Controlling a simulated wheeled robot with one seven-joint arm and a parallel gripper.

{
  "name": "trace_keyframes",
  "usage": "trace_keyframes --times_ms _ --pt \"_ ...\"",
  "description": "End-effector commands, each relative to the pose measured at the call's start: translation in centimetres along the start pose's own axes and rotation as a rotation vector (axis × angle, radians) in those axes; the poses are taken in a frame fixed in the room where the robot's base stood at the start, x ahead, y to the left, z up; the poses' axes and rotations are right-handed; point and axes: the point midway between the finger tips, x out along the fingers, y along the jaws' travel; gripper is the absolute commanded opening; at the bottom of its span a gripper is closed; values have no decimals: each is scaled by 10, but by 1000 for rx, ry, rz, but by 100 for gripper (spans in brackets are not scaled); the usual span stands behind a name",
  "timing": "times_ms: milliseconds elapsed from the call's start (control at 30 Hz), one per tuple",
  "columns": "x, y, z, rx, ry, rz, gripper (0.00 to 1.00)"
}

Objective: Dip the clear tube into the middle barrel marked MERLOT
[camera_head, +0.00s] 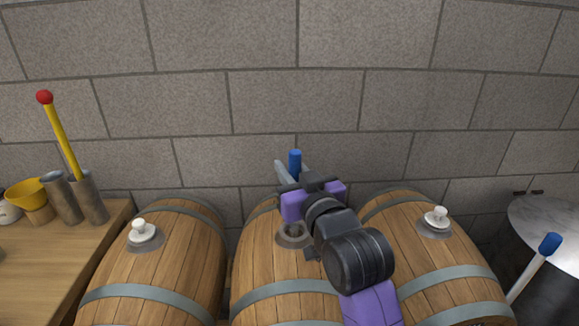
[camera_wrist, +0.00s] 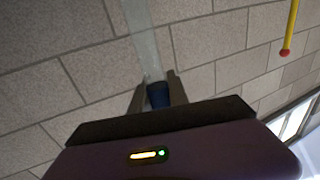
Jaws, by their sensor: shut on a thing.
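My gripper (camera_head: 294,172) is above the far part of the middle barrel (camera_head: 262,275), its fingers near the wall. It is shut on the blue end of the clear tube (camera_head: 295,160). In the wrist view, the blue end sits between the fingers (camera_wrist: 157,95) and the clear shaft runs away from them toward the top edge. The tube's far end is out of that view and hidden in the head view. The middle barrel's bung hole (camera_head: 293,233) is uncovered, just left of my wrist. No MERLOT marking shows.
The left barrel (camera_head: 170,265) and right barrel (camera_head: 410,235) carry white bungs. A bench (camera_head: 30,270) at left holds metal cylinders, one with a red-tipped yellow rod (camera_head: 60,135). A blue-topped pale rod (camera_head: 530,270) leans by a metal drum (camera_head: 545,215). A block wall stands behind.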

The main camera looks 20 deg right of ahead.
Motion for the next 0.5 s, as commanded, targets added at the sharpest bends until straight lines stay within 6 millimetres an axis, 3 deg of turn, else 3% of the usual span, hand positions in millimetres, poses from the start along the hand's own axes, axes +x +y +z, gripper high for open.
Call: trace_keyframes --times_ms 500 --pt "0 0 25 0 1 0 0"
